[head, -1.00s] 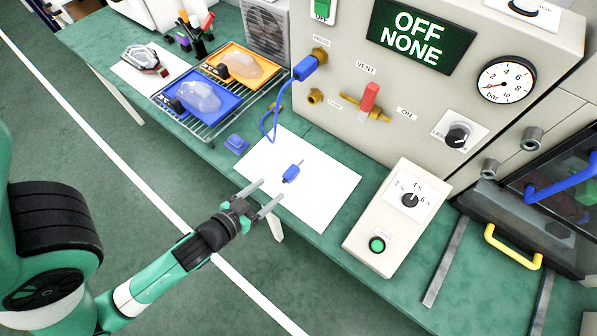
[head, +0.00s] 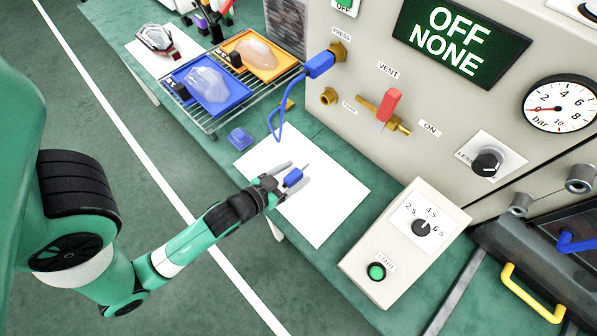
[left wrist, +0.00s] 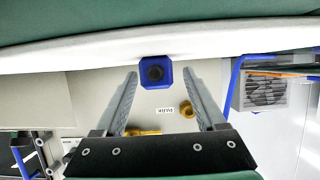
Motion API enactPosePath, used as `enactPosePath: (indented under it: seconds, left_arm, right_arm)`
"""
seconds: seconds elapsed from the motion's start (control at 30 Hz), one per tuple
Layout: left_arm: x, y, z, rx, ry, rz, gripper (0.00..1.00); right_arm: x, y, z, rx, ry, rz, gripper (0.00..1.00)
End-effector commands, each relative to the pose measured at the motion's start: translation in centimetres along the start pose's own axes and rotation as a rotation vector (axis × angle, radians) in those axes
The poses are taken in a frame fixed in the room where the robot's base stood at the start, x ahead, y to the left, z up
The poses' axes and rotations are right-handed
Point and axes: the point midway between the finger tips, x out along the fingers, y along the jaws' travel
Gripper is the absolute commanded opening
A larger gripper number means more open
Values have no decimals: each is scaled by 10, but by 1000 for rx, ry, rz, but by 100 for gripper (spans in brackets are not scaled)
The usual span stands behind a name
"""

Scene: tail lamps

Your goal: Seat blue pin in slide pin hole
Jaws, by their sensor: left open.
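The blue pin (head: 293,177), a small blue block with a thin dark tip, is over the white sheet (head: 325,215) at the table's front edge. My left gripper (head: 281,179) is open, with its fingers reaching to the pin from the front left. In the left wrist view the pin's square blue end (left wrist: 155,73), with a dark round centre, sits between and just beyond the fingertips (left wrist: 165,78). I cannot tell whether a finger touches it. A blue block (head: 240,139) lies on the table behind the sheet. I cannot make out the slide pin hole. My right gripper is not in view.
A wire rack holds a blue tray (head: 245,94) and an orange tray (head: 284,73) with lamp lenses. A blue hose (head: 279,118) hangs from the large panel (head: 350,90). A control box with a green button (head: 376,271) stands right of the sheet.

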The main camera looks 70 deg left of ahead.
Motion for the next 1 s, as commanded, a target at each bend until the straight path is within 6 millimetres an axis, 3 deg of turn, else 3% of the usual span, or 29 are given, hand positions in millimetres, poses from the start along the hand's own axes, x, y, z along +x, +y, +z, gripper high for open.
enactPosePath:
  seconds: [0.2, 0.23, 0.6, 1.0]
  left_arm:
    - [1, 0, 0, 1, -1, 0, 72]
    - [1, 0, 0, 1, -1, 0, 69]
    - [1, 0, 0, 0, -1, 0, 2]
    - [0, 0, -2, 1, 0, 0, 0]
  right_arm:
    - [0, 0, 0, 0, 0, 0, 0]
    - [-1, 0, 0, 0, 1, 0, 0]
    - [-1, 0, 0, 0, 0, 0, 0]
    - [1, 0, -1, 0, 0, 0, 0]
